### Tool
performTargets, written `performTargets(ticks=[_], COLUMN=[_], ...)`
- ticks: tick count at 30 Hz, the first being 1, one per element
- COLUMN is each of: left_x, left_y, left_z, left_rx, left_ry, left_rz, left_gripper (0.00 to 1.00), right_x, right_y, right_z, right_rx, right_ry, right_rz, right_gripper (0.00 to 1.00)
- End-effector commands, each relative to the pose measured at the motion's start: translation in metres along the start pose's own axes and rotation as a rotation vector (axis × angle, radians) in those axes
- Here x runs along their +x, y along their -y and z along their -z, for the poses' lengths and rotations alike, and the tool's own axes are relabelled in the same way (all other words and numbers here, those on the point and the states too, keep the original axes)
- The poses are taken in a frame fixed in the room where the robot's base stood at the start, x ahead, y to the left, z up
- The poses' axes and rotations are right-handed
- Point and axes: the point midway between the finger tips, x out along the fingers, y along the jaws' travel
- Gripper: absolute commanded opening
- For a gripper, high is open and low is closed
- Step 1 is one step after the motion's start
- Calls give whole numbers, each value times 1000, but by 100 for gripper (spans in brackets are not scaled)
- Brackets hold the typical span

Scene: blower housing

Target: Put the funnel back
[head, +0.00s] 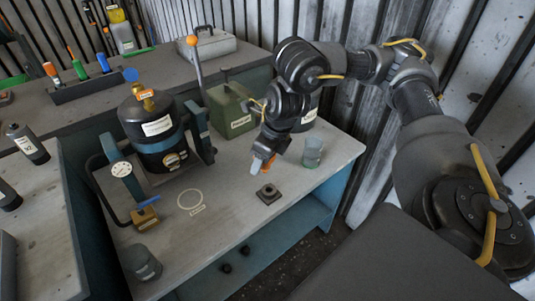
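I cannot make out a clear funnel shape in the head view. My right gripper (262,165) points down over the bench (225,222), just above and behind a small dark square block with a round top (268,193). A small pale grey piece and an orange piece (269,163) show at its fingertips. I cannot tell whether these are fingers or a held thing. A labelled pale ring mark (190,200) on the bench, left of the gripper, is empty. My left gripper is not in view.
A grey cup (142,263) stands at the front left. The bench middle is mostly clear.

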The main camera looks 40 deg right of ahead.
Motion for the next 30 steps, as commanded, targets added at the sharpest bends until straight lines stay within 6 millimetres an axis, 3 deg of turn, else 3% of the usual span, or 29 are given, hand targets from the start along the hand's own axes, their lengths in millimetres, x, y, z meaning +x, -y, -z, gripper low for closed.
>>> performTargets(ticks=[1,9,20,30], left_x=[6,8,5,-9], left_y=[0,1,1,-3], left_z=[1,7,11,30], left_rx=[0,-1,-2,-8], left_ry=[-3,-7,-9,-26], left_rz=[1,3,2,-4], left_gripper=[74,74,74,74], right_x=[9,15,16,24], right_y=[4,16,16,16], right_z=[5,12,13,15], right_rx=[-55,-279,-307,-306], right_ry=[-2,-2,-2,-3], right_rz=[-22,-86,-94,-93], right_gripper=[37,37,37,37])
